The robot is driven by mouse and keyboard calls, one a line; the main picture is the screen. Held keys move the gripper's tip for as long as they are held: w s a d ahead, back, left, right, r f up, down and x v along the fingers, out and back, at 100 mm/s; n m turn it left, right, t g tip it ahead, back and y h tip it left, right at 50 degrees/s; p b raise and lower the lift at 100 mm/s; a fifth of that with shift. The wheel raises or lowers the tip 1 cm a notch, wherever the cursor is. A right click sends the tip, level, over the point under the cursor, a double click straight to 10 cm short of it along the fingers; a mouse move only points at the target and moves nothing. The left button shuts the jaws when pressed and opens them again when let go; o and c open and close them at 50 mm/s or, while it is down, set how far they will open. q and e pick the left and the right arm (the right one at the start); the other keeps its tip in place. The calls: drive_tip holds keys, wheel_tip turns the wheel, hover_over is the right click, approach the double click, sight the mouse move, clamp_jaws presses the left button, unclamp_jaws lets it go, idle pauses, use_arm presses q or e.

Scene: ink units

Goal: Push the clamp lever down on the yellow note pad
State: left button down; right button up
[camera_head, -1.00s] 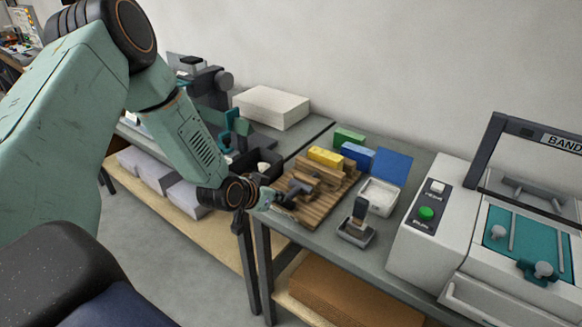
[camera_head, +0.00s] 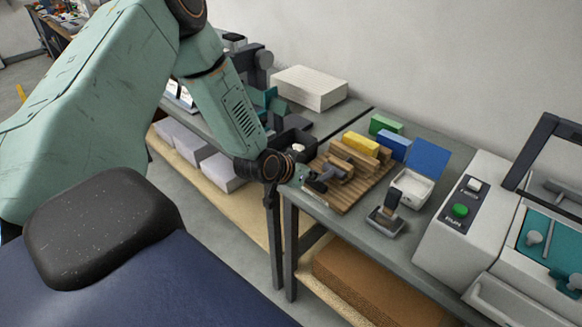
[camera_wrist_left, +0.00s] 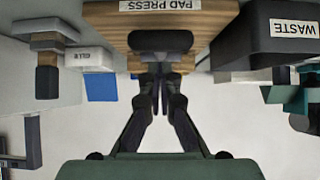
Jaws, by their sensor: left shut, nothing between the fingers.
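The pad press is a slatted wooden board (camera_head: 349,196) on the grey bench, with dark clamp parts (camera_head: 339,167) at its near-left side. The yellow note pad (camera_head: 361,143) is a yellow block at the board's back edge. My left gripper (camera_head: 310,180) is at the near-left edge of the press, beside the dark clamp parts. In the left wrist view its fingers (camera_wrist_left: 158,76) are shut and empty, just below a dark rounded bar (camera_wrist_left: 160,42) in front of the "PAD PRESS" label. I cannot tell whether they touch it. The yellow pad does not show there. My right gripper is not in view.
Green (camera_head: 386,125) and blue (camera_head: 394,146) blocks stand behind the board. A dark waste bin (camera_head: 293,140) is to the left. A large machine (camera_head: 465,215) stands right.

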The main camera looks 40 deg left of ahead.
use_arm(q)
drive_tip(key=s+d+f+p+v, duration=0.1)
drive_tip(key=p+v, duration=0.4)
drive_tip(key=v, duration=0.6)
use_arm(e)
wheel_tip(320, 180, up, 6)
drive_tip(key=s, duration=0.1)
use_arm(q)
drive_tip(key=s+d+f+g+b, duration=0.3)
drive_tip(key=s+f+b, duration=0.3)
drive_tip(key=s+f, duration=0.3)
drive_tip(key=s+d+f+g+b, duration=0.3)
drive_tip(key=s+d+f+b, duration=0.2)
drive_tip(key=f, duration=0.7)
drive_tip(key=s+d+f+n+g+b, duration=0.1)
drive_tip(key=s+d+f+g+b, duration=0.3)
drive_tip(key=s+f+b, duration=0.5)
drive_tip(key=s+f, duration=0.2)
drive_tip(key=s, duration=0.3)
drive_tip(key=shift+d+f+y, duration=0.25)
drive_tip(key=shift+d+y, duration=0.1)
drive_tip(key=shift+y, duration=0.05)
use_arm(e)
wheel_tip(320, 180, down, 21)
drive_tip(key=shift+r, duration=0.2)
